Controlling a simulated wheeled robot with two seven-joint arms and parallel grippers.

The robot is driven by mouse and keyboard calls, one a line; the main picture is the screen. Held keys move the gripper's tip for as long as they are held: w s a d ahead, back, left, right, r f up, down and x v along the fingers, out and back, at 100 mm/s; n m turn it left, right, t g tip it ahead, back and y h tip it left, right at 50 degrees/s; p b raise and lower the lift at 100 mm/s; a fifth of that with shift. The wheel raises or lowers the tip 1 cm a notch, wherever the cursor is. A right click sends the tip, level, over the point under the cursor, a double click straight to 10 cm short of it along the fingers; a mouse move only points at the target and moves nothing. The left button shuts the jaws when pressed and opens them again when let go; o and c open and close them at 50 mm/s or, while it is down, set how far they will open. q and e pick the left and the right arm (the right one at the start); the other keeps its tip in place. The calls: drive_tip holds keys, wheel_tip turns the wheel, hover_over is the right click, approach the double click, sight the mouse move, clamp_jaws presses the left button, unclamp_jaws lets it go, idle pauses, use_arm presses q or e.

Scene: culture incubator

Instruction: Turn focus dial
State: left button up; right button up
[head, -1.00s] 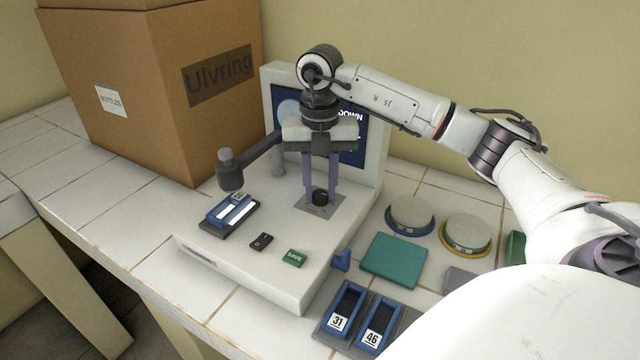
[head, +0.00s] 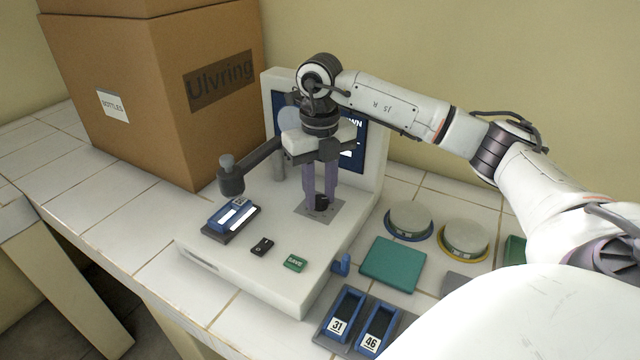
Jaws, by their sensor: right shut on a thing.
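The focus dial (head: 321,203) is a small black knob on a grey square plate (head: 329,213) on the white microscope-like device (head: 210,254). My right gripper (head: 320,198) points straight down over it, its purple fingers shut on the dial's sides. The fingers hide part of the dial. The device's screen (head: 352,158) stands behind, mostly covered by my right gripper and wrist. My left gripper is not in view.
A blue slide holder (head: 232,216) sits under the dark arm (head: 231,180) at left. A black switch (head: 262,246) and green SAVE button (head: 295,263) are in front. Round dishes (head: 410,220), a teal pad (head: 392,263) and numbered blue trays (head: 345,312) lie right. A cardboard box (head: 150,100) stands behind left.

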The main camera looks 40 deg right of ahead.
sight(320, 198)
drive_tip(key=n, duration=0.5)
drive_tip(key=shift+p, duration=0.3)
drive_tip(key=shift+n, duration=0.3)
drive_tip(key=o, duration=1)
drive_tip(key=shift+o, duration=0.2)
wheel_tip(320, 198, up, 10)
drive_tip(key=shift+r, duration=0.2)
